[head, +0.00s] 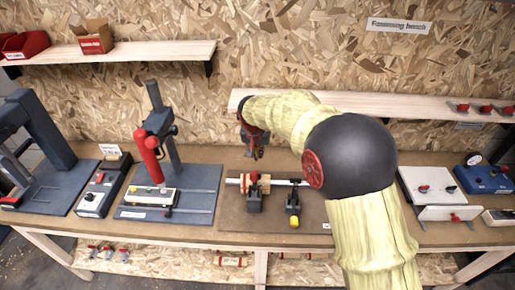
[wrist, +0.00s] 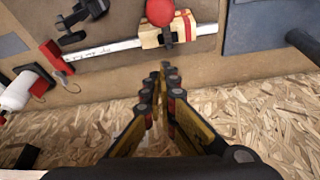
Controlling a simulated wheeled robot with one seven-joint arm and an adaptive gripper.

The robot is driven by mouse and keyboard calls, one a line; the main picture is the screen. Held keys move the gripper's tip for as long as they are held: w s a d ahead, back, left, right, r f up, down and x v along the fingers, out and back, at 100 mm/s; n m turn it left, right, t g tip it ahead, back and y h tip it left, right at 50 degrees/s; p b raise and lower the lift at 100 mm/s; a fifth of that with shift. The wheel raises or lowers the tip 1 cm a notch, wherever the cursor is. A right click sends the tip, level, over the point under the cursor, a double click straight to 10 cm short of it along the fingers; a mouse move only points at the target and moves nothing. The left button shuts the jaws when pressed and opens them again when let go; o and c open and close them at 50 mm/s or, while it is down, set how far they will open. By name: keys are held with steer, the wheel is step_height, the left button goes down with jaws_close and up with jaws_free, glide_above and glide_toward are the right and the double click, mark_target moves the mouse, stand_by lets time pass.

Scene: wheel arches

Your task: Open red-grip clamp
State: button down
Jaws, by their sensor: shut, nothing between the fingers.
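The red-grip clamp (head: 254,183) stands on the brown board on the bench, with a dark base and a red top. It sits at a wooden block (head: 262,188) on a pale bar. In the wrist view its red grip (wrist: 160,12) shows at the top edge, in front of the wooden block (wrist: 167,32). The jaw position of the clamp is too small to tell. My gripper (head: 258,155) is behind and above the clamp, apart from it. In the wrist view my gripper (wrist: 165,68) has its fingertips together, empty, below the block.
A second clamp (head: 292,201) with a yellow end stands right of the red one. A grey press with a red handle (head: 149,152) rises to the left. A shelf (head: 360,103) runs along the wall behind my arm.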

mark_target(255, 175)
steer(key=s+f, duration=0.2)
steer(key=s, duration=0.1)
steer(key=shift+a+f, duration=0.15)
steer(key=shift+a, duration=0.2)
steer(key=shift+s, duration=0.1)
